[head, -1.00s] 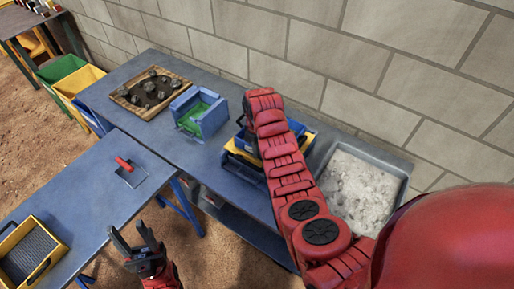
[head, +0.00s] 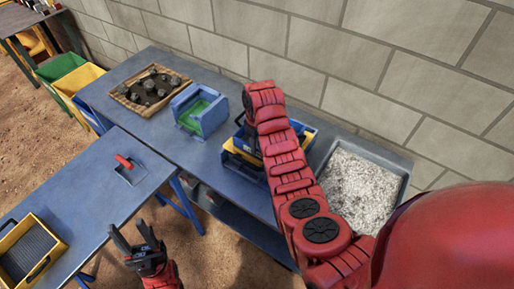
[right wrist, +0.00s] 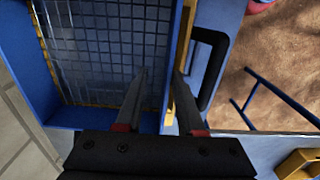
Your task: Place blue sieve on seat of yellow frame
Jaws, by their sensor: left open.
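The blue sieve (head: 303,137) is at the yellow frame (head: 240,158) on the long blue bench, partly hidden by my right arm. In the right wrist view the sieve's wire mesh (right wrist: 100,45) fills the left, with its blue wall around it. My right gripper (right wrist: 162,72) has its fingers apart on either side of the sieve's side wall, near a black handle (right wrist: 212,72). Whether they press on the wall is unclear. A strip of yellow shows close by the right finger. The right gripper is hidden in the head view. My left gripper (head: 129,235) is open and empty, away from the sieve.
A grey tray of gravel (head: 407,177) stands right of the frame. A blue bin with green inside (head: 214,120) and a wooden tray of rocks (head: 113,95) stand to the left. The front bench (head: 85,205) holds a red-handled tool (head: 128,170) and a yellow-rimmed sieve (head: 62,247).

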